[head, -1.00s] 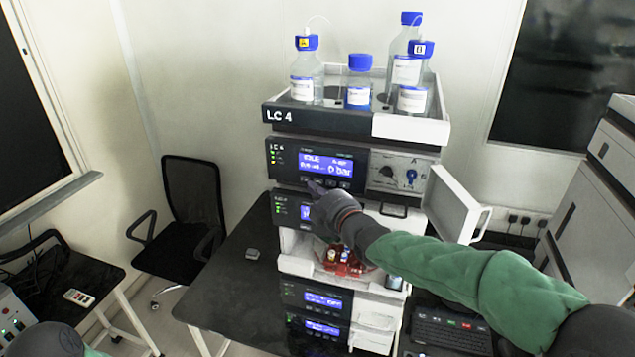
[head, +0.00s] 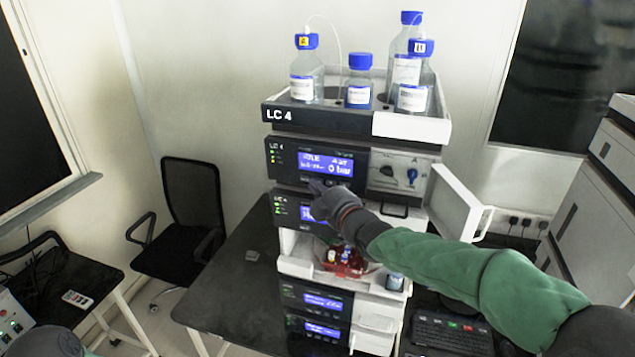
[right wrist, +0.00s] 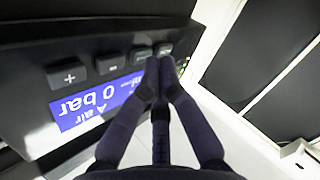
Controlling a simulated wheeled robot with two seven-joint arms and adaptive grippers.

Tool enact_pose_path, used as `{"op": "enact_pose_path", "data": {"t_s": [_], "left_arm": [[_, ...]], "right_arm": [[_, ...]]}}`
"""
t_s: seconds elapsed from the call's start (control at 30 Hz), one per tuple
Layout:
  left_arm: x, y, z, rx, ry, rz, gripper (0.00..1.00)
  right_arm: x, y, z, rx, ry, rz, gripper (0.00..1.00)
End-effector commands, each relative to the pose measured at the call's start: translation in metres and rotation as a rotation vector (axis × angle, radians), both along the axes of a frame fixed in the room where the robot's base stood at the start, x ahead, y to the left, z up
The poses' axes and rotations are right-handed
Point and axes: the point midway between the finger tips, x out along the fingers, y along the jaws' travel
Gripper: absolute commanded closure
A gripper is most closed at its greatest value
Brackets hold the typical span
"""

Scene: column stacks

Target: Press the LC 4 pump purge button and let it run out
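The LC 4 stack (head: 318,122) stands on a dark bench, its name on the top tray. Its pump module (head: 285,172) has a lit blue display (head: 326,164) showing idle and 0 bar; the right wrist view shows the display (right wrist: 95,105) upside down with "A air" and "0 bar". A row of dark buttons (right wrist: 108,63) runs beside the display, including plus and minus. My right gripper (head: 313,186) is shut and empty, fingertips together (right wrist: 158,66) at the buttons away from plus. They cover part of the row; I cannot tell whether they touch. My left gripper is out of view.
Blue-capped bottles (head: 360,82) stand in the top tray. A white door (head: 455,203) stands open at the stack's right. A keyboard (head: 450,333) lies at lower right, a black chair (head: 188,215) at left.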

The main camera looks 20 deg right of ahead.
Motion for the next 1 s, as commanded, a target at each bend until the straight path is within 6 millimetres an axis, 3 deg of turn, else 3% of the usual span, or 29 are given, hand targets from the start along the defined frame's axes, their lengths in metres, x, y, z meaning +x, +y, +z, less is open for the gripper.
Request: {"op": "enact_pose_path", "data": {"t_s": [1.0], "left_arm": [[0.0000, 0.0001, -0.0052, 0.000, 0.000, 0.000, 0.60]], "right_arm": [[0.0063, -0.0042, -0.0006, 0.000, 0.001, 0.001, 1.00]]}}
